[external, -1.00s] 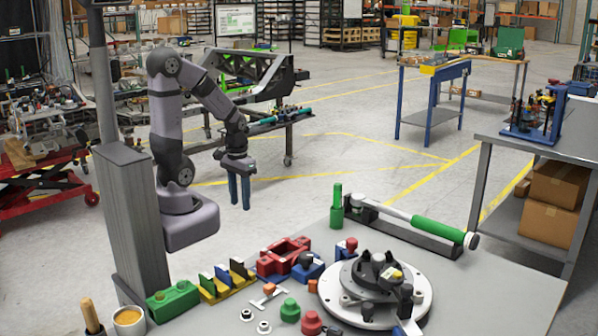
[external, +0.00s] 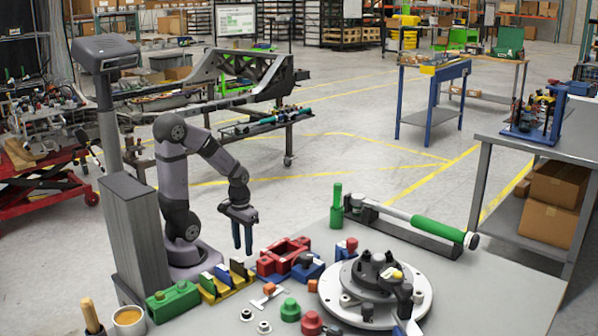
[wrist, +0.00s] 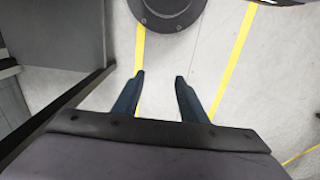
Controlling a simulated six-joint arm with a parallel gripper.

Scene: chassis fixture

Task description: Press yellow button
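A small yellow part (external: 396,274) sits on top of the dark clamp fixture on the round grey plate (external: 424,291), at the right of the table; I cannot tell whether it is a button. A yellow slotted block (external: 226,288) stands at the front left of the table. My gripper (external: 243,251) hangs fingers down behind the table's left parts, apart from both yellow things. In the wrist view its two fingers (wrist: 160,76) are spread with nothing between them.
A red block (external: 284,256), a blue block (external: 308,268) and a green block (external: 173,300) line the table's left edge. A green-handled lever tool (external: 438,229) lies along the back. Green and red knobs and small rings stand in front. Bare tabletop lies at the right.

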